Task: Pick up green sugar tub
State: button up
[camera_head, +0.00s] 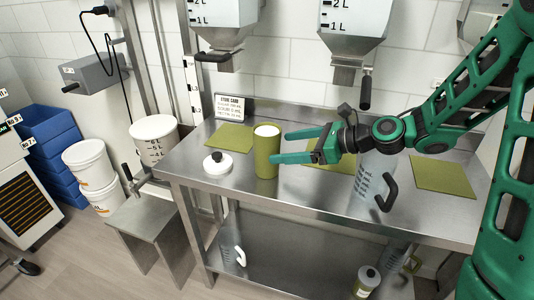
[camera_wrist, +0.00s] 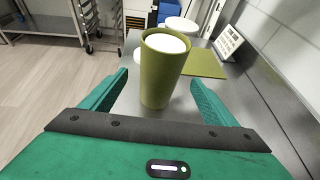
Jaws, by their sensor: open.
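The green sugar tub (camera_head: 266,155) is an olive-green cylinder, open at the top with white contents. It stands upright on the steel table. My gripper (camera_head: 280,147) is open, its two green fingers pointing left, close to the tub's right side in the head view. In the wrist view the tub (camera_wrist: 163,75) stands ahead of the palm, in line with the gap between the spread fingers (camera_wrist: 158,98). I cannot tell for sure whether either finger touches it.
A white lid with a black knob (camera_head: 217,163) lies left of the tub. A clear jug with a black handle (camera_head: 372,175) stands under my wrist. Green mats (camera_head: 229,137) and a sign (camera_head: 235,107) are on the table (camera_head: 310,190). Hoppers (camera_head: 352,40) hang above.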

aim_at(267, 150)
jog(key=shift+x, duration=3.65)
jog(key=shift+d+f, duration=0.1)
jog(key=shift+f, duration=0.05)
jog(key=shift+c, duration=0.7)
jog(key=c, duration=1.4)
